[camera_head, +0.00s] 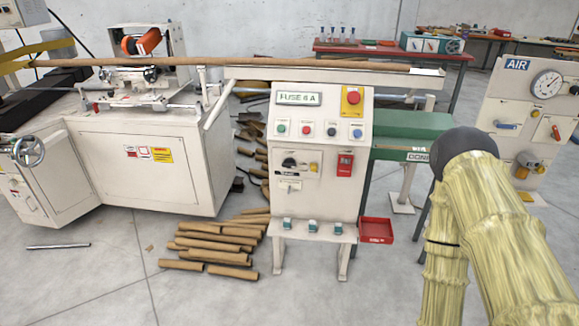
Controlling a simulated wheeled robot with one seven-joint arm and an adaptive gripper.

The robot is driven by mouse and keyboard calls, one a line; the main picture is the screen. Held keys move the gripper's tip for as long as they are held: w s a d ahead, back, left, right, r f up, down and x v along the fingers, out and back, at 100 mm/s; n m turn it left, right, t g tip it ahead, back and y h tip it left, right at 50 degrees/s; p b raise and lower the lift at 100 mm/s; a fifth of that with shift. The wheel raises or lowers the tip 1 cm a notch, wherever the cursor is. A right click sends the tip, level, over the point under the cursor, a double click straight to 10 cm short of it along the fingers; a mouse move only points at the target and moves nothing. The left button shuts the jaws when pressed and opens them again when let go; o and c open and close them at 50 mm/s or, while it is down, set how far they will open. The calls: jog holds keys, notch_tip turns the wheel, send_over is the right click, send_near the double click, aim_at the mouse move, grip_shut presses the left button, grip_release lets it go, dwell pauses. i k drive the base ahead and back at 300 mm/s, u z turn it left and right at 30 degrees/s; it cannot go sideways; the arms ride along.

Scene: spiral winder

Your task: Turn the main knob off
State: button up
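The control panel (323,200) is a pale upright cabinet in the middle of the head view. A black rotary knob (290,163) sits on a small plate at its left middle and looks like the main knob. Its pointer position is too small to read. A small yellow-orange part (313,168) is to its right. A red emergency button (353,97) on a yellow plate is at the panel's top right. My arm, in a pale yellow cover, fills the lower right, right of the panel and apart from the knob. My gripper is not in view.
Several coloured buttons (332,131) line the panel above the knob. A red tray (376,230) is at its lower right. Cardboard tubes (215,246) lie on the floor at left. The white winder (140,150) stands left, an AIR panel (525,120) right. Floor before the panel is clear.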

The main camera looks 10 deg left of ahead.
aim_at(288, 162)
jog(key=k, duration=0.6)
jog(key=u, duration=0.85)
jog(key=i, duration=1.15)
jog(key=z, duration=0.3)
